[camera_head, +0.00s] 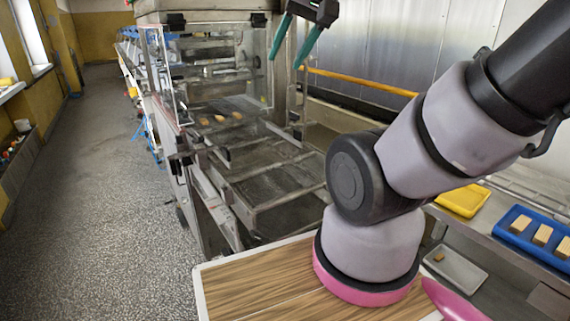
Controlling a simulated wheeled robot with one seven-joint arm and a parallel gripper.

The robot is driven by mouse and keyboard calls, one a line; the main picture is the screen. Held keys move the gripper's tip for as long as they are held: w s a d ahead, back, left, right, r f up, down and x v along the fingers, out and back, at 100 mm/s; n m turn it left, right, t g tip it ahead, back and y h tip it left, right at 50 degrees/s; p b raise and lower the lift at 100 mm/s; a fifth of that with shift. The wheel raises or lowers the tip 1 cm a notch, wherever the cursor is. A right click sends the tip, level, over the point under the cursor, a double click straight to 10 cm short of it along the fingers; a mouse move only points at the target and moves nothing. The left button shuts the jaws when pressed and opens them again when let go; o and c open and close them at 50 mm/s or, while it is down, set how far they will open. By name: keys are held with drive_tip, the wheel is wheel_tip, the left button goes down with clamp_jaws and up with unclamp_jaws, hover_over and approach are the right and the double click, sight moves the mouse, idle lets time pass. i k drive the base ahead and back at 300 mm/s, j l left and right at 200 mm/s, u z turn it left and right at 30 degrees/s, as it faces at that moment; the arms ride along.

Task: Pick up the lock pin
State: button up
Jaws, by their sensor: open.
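My gripper (285,61) is at the top middle, with its two teal fingers apart and pointing down. Nothing shows between the fingers. It appears in front of the clear guard panel of the enrober machine (205,22), but its distance from the machine is hard to judge. I cannot make out the lock pin for certain. A small brown item (439,257) lies in a shallow grey tray (462,270) at the lower right, too small to identify. My arm covers part of the mesh conveyor and the bench.
The mesh conveyor (262,181) runs from the machine towards me, with several tan pieces (220,119) at its far end. A wood-topped surface (250,285) is in front. A yellow tray (463,199) and a blue tray (512,216) with tan blocks stand right. The left floor is clear.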

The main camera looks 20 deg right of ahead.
sight(179, 140)
drive_tip(key=z, duration=0.25)
drive_tip(key=k+j, duration=0.1)
drive_tip(key=j, duration=0.15)
drive_tip(key=k+j+z, duration=0.1)
drive_tip(key=j, duration=0.15)
drive_tip(key=j+z, duration=0.2)
drive_tip(key=j, duration=1.2)
drive_tip(key=i+j, duration=0.2)
drive_tip(key=j, duration=0.15)
drive_tip(key=i+j+z, duration=0.15)
drive_tip(key=i+j, duration=0.25)
drive_tip(key=j, duration=0.3)
drive_tip(key=i+j+z, duration=0.15)
drive_tip(key=j, duration=0.2)
drive_tip(key=i+j, duration=0.25)
drive_tip(key=i+j+z, duration=0.1)
drive_tip(key=i+j, duration=0.2)
drive_tip(key=j, duration=0.1)
